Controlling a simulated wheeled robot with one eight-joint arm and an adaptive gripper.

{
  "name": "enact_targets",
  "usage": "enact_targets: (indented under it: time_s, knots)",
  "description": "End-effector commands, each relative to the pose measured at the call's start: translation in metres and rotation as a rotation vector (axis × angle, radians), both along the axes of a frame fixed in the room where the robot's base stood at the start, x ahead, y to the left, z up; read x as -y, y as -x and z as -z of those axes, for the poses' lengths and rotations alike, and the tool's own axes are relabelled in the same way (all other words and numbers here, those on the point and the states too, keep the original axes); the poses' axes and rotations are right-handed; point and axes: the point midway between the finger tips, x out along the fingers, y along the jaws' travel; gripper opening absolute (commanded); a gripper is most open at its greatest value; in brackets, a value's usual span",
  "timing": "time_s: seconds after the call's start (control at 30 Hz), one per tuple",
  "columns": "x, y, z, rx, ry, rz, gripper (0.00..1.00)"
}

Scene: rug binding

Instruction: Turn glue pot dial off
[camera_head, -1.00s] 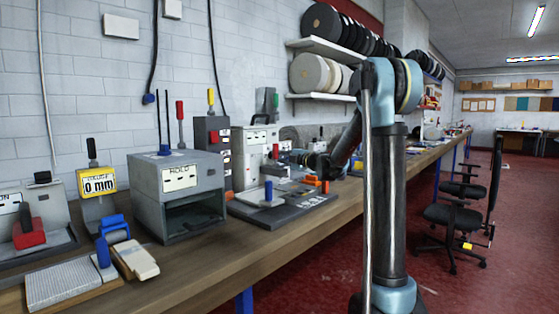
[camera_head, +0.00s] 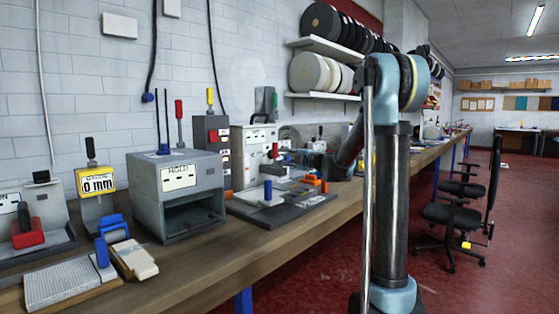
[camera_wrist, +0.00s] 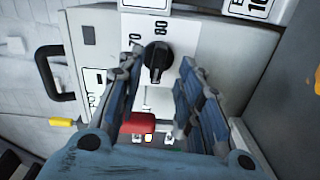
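A round black dial (camera_wrist: 157,56) with a raised grip bar sits on a white plate on a pale machine in the wrist view. Numbers 70 and 80 are printed beside it, and the bar runs roughly up and down in the picture. My gripper (camera_wrist: 160,62) is open, with one finger on each side of the dial; whether either finger touches it is unclear. In the head view my gripper (camera_head: 312,164) is at the right side of the pale machine (camera_head: 254,142) on the bench. The dial cannot be made out there.
A red part (camera_wrist: 138,122) shows between my fingers, lower than the dial. A black handle (camera_wrist: 52,74) stands out at left in the wrist view. On the bench (camera_head: 290,238), a grey HOLD box (camera_head: 178,180) stands left of the machine. The front bench strip is clear.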

Motion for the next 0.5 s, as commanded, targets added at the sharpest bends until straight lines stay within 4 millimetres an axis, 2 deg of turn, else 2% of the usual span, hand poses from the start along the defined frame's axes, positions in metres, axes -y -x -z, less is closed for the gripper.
enact_targets:
  time_s: [0.2,0.5]
  knots:
    - [0.036,0.026,0.001,0.0,0.0,0.004,0.33]
    - [0.066,0.049,0.001,-0.001,0.001,0.002,0.33]
